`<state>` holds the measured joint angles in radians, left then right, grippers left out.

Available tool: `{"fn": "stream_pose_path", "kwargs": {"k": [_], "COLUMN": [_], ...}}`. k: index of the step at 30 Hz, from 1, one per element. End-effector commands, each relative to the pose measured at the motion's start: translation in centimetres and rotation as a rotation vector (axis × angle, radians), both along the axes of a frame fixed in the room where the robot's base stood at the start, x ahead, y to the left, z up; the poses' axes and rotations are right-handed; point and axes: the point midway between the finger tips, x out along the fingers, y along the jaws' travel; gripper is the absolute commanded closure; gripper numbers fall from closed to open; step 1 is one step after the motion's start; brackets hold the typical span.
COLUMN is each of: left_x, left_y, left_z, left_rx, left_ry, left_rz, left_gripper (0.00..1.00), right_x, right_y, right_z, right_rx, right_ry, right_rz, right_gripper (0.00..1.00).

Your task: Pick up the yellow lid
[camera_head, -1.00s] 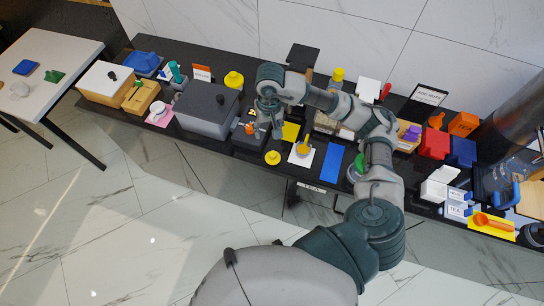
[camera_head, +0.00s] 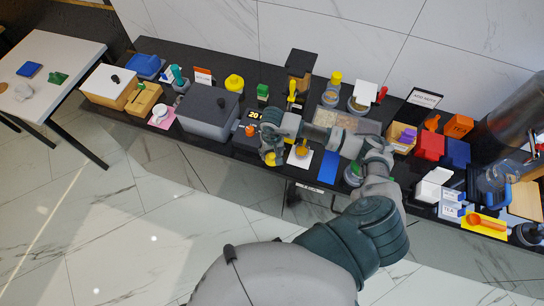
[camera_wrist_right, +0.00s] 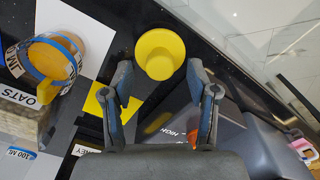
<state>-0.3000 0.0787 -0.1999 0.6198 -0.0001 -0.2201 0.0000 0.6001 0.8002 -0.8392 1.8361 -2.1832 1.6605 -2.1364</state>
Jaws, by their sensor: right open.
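The yellow lid (camera_wrist_right: 160,50) is a round, stepped disc on the dark counter near its front edge, seen from above in the right wrist view. My right gripper (camera_wrist_right: 159,76) is open, with one finger on each side of the lid's near part. The lid is not clamped, and I cannot tell whether a finger touches it. In the head view my right gripper (camera_head: 270,152) is over the front edge of the counter and mostly hides the lid. My left gripper is not in view.
A cup with a yellow-orange top (camera_wrist_right: 62,58) stands on a white sheet left of the lid. A grey box (camera_head: 208,110) is left of my gripper. A blue mat (camera_head: 329,166) lies to the right. The back of the counter holds several jars and a yellow pot (camera_head: 234,82).

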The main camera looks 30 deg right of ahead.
Motion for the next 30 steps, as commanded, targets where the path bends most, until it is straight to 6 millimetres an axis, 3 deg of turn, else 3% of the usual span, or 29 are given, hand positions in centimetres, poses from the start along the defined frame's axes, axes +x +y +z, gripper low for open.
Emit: {"fn": "stream_pose_path", "kwargs": {"k": [5,12,18,30], "left_x": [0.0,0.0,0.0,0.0], "left_y": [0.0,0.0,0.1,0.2], "left_z": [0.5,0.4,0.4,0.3], "left_rx": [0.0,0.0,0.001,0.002], "left_ry": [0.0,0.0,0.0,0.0], "left_rz": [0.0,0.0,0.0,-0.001], "left_gripper": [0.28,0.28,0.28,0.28], "right_x": [0.0,0.0,0.0,0.0], "right_y": [0.0,0.1,0.1,0.0], "right_z": [-1.8,-1.9,-1.9,-1.8], "right_rx": [0.001,0.0,0.001,0.001], "right_ry": [0.0,-0.002,-0.001,0.0], "right_rz": [-0.001,0.0,0.0,0.0], "right_gripper": [0.41,0.44,0.94,0.95]}}
